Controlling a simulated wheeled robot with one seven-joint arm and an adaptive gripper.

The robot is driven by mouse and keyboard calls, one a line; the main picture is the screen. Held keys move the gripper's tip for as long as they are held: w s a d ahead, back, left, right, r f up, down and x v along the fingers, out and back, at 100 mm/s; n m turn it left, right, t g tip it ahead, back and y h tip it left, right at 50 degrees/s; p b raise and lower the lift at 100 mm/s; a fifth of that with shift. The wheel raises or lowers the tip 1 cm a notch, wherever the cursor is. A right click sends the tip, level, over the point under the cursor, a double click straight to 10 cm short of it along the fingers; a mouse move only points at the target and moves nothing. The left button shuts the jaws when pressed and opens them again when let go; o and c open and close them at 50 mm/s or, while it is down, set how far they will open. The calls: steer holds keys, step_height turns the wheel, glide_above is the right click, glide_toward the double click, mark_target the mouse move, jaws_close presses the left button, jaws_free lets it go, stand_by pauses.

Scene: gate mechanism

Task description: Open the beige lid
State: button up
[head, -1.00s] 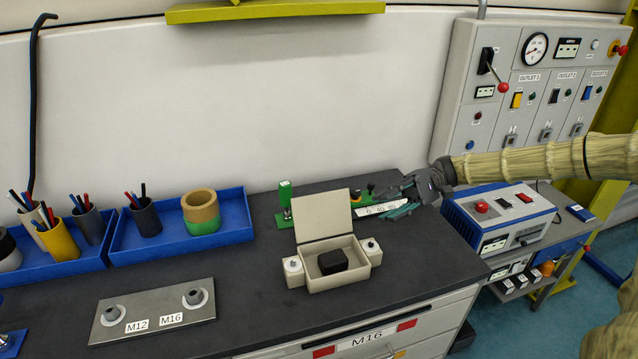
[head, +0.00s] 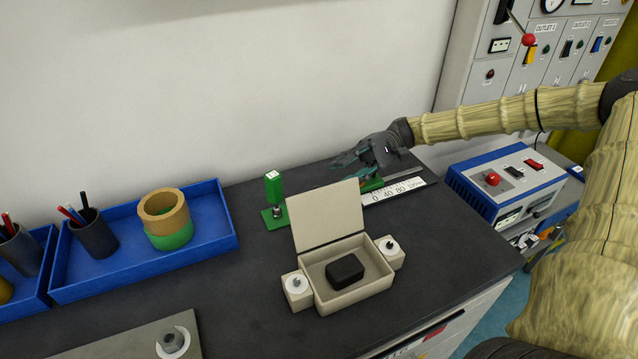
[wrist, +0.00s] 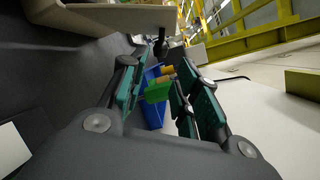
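The beige lid (head: 327,216) stands raised, leaning slightly back, at the rear edge of the beige box (head: 358,293). The open box shows a black block (head: 345,269) inside. My gripper (head: 346,163) is behind the lid, at its upper right in the head view, with its fingers pointing left. In the wrist view the teal-padded fingers (wrist: 163,90) are apart with nothing between them. A beige part (wrist: 92,16) shows at the top left there, likely the lid or box. Contact between gripper and lid cannot be told.
A green post (head: 274,190) stands left of the lid. A white ruler (head: 393,191) lies to the right, near my gripper. A blue tray (head: 110,275) with a cup and rings is at the left. A blue-white power unit (head: 515,188) stands at the right.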

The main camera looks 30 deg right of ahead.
mark_target(322, 189)
steer(key=p+x, duration=0.3)
steer(key=x, duration=0.5)
steer(key=shift+s+a, duration=0.15)
steer(key=shift+s, duration=0.05)
jaws_close()
